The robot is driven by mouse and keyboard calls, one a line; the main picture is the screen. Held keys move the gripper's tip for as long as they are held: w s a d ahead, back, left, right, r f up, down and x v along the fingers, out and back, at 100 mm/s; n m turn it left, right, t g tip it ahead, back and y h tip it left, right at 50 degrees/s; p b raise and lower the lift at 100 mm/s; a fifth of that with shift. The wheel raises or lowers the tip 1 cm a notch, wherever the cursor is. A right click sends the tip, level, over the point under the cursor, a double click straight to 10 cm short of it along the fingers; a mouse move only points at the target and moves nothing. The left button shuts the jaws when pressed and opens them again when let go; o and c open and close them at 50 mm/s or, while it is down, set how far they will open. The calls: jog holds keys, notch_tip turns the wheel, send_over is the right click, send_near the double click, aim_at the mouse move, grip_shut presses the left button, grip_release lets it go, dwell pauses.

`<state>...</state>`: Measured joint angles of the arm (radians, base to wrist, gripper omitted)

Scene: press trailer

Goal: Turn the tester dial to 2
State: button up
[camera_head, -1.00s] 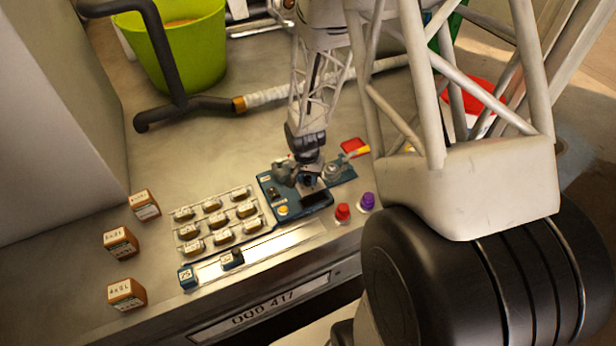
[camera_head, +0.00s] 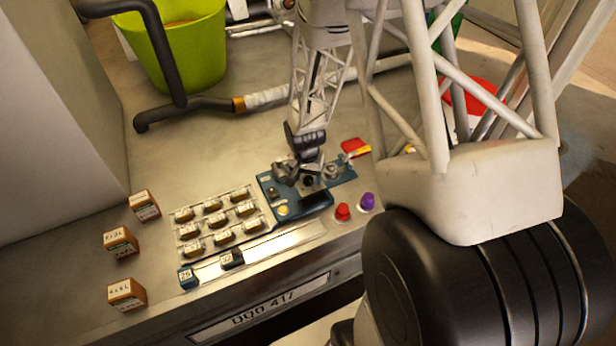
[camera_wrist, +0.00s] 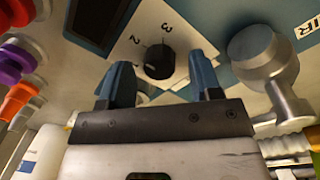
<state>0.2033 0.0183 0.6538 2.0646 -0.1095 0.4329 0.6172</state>
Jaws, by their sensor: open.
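The tester (camera_head: 292,212) is a blue unit on the bench, partly hidden under my gripper in the head view. Its black dial (camera_wrist: 159,62) sits on a white plate (camera_wrist: 180,40) in the wrist view. The numerals 2 and 3 show on the plate's far side. A pale mark on the dial appears to point left, below the 2; its exact setting is hard to read. My gripper (camera_wrist: 160,72) is open, with one blue finger on each side of the dial in the picture. I cannot tell whether either finger touches it. My gripper (camera_head: 308,178) is over the tester in the head view.
A silver knob or post (camera_wrist: 264,58) stands close to the right finger. Red (camera_head: 343,211) and purple (camera_head: 367,201) buttons are right of the tester. A grid of labelled blocks (camera_head: 216,222) lies left of it, with several orange boxes (camera_head: 121,241) further left.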

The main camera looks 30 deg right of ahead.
aim_at(306, 179)
jog(key=shift+w+a+r, duration=0.1)
jog(key=shift+r, duration=1.75)
jog(key=shift+w+a+r, duration=0.1)
jog(key=shift+r, duration=1.7)
jog(key=shift+s+r, duration=0.1)
jog(key=shift+r, duration=0.1)
jog(key=s+a+r+n+t, duration=0.1)
jog(key=s+a+r+n, duration=0.3)
jog(key=s+r, duration=0.7)
jog(key=s+a+r+n+t, duration=0.2)
jog(key=s+a+r+n, duration=0.2)
jog(key=s+a+r, duration=0.3)
jog(key=s+v, duration=0.2)
jog(key=v, duration=1)
jog(key=shift+s+d, duration=0.25)
jog(key=shift+s, duration=0.15)
jog(key=shift+r, duration=0.1)
